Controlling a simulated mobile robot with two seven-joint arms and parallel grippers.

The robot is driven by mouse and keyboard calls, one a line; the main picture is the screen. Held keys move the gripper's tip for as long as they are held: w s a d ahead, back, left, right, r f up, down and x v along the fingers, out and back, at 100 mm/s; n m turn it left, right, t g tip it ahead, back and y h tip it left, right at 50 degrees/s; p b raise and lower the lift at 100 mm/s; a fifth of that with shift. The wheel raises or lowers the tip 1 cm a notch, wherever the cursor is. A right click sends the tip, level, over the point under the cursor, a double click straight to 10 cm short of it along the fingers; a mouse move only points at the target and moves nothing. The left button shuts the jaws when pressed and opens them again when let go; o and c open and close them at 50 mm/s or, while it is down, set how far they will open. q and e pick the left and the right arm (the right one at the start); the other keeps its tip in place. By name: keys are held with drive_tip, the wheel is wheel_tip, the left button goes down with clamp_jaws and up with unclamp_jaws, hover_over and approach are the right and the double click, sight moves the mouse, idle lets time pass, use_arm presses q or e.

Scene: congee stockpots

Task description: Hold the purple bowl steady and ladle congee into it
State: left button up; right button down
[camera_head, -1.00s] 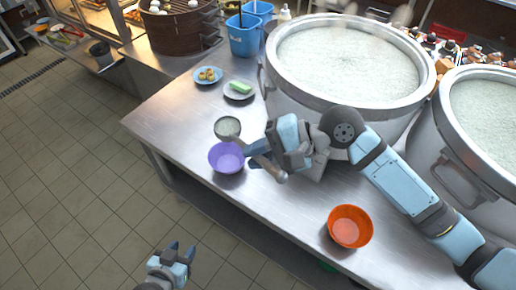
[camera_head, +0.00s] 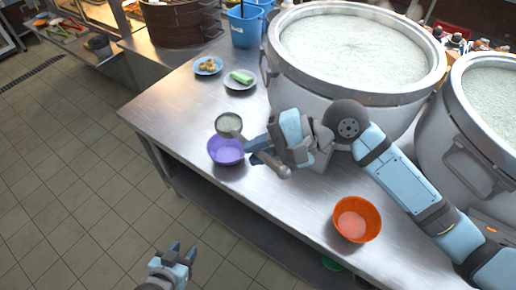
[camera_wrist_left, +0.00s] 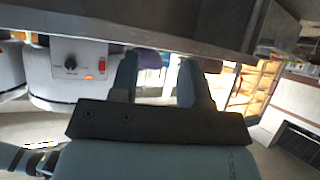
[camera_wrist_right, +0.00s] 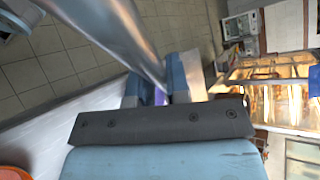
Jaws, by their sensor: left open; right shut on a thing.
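The purple bowl (camera_head: 219,157) stands upright on the steel table near its front edge; its visible inside looks purple. My right gripper (camera_head: 257,151) is shut on the ladle (camera_head: 272,165), right of the bowl. The ladle's cup (camera_head: 228,123) holds pale congee and is over the bowl's far rim; I cannot tell whether they touch. In the right wrist view the metal ladle handle (camera_wrist_right: 115,35) crosses the fingers. My left gripper (camera_head: 180,252) is open and empty, in front of the table and apart from the bowl. The near stockpot (camera_head: 330,98) is full of congee.
An orange bowl (camera_head: 357,219) stands at the right front of the table (camera_head: 190,105). Two small plates, one with a green item (camera_head: 241,77), lie behind the purple bowl. A second stockpot (camera_head: 455,150) is at the right. A blue container (camera_head: 245,28) and a steamer (camera_head: 180,25) are at the back.

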use_arm(q)
drive_tip(key=shift+o, duration=0.3)
drive_tip(key=shift+r, duration=0.1)
drive_tip(key=m+t+h, duration=0.3)
drive_tip(key=m+h, duration=0.7)
approach(223, 163)
wheel_tip(223, 163, up, 6)
drive_tip(key=w+a+m+g, duration=0.45)
drive_tip(key=m+g, duration=0.35)
drive_tip(key=g, duration=0.2)
drive_tip(key=x, duration=1.2)
drive_tip(key=shift+w+d+f, duration=0.15)
drive_tip(key=shift+w+f, duration=0.05)
drive_tip(key=shift+f, duration=0.05)
